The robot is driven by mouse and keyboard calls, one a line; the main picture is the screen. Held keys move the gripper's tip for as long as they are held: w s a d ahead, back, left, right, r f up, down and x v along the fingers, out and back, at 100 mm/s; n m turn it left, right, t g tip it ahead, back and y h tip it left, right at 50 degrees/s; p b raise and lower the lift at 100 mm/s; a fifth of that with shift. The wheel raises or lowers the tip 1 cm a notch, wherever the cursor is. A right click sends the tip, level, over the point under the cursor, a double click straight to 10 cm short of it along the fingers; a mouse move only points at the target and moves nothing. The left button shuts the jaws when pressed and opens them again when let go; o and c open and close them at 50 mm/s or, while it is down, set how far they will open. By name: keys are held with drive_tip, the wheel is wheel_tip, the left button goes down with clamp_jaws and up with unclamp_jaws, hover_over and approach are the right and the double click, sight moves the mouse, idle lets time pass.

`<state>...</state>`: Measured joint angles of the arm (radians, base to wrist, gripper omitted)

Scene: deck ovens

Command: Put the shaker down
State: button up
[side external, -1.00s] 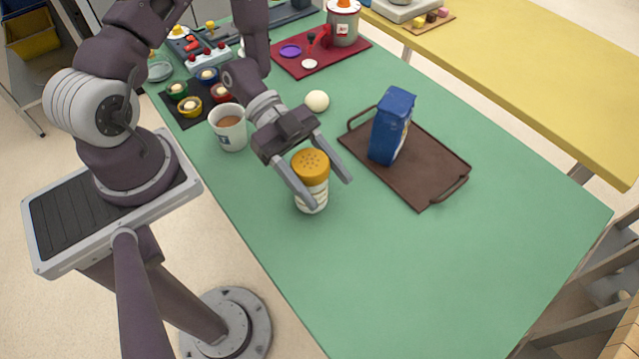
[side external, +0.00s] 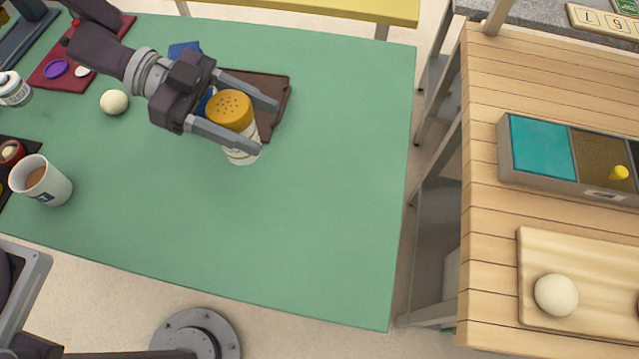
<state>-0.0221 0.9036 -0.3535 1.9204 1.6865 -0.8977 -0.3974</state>
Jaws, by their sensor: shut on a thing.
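The shaker (side external: 230,108) has an orange perforated cap and a pale, banded body. My gripper (side external: 262,126) is shut on it, with one finger on each side of the body. The near finger hides part of the body, and the base shows below that finger. The shaker overlaps the near edge of the brown tray (side external: 278,92) in the picture. I cannot tell whether its base touches the green table (side external: 290,220) or hangs above it.
A blue carton (side external: 185,49) is mostly hidden behind my gripper. A white ball (side external: 114,102) and a cup with brown contents (side external: 45,182) stand to the left. The green table's front and right are clear. A wooden table (side external: 485,180) stands right, across a gap.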

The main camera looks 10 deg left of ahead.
drive_tip(key=d+r+m+g, duration=0.1)
drive_tip(key=d+r, duration=0.1)
drive_tip(key=d, duration=1.5)
drive_tip(key=f, duration=0.9)
drive_tip(key=shift+s+a+f, duration=0.1)
drive_tip(key=shift+s+f, duration=0.05)
drive_tip(key=shift+s, duration=0.25)
drive_tip(key=shift+f, duration=0.15)
drive_tip(key=o, duration=1.6)
drive_tip(key=shift+w+a+r, duration=0.1)
drive_tip(key=shift+a+r, duration=0.15)
drive_tip(key=v, duration=1.1)
drive_tip(key=shift+a+r, duration=0.2)
drive_tip(key=shift+w, duration=0.1)
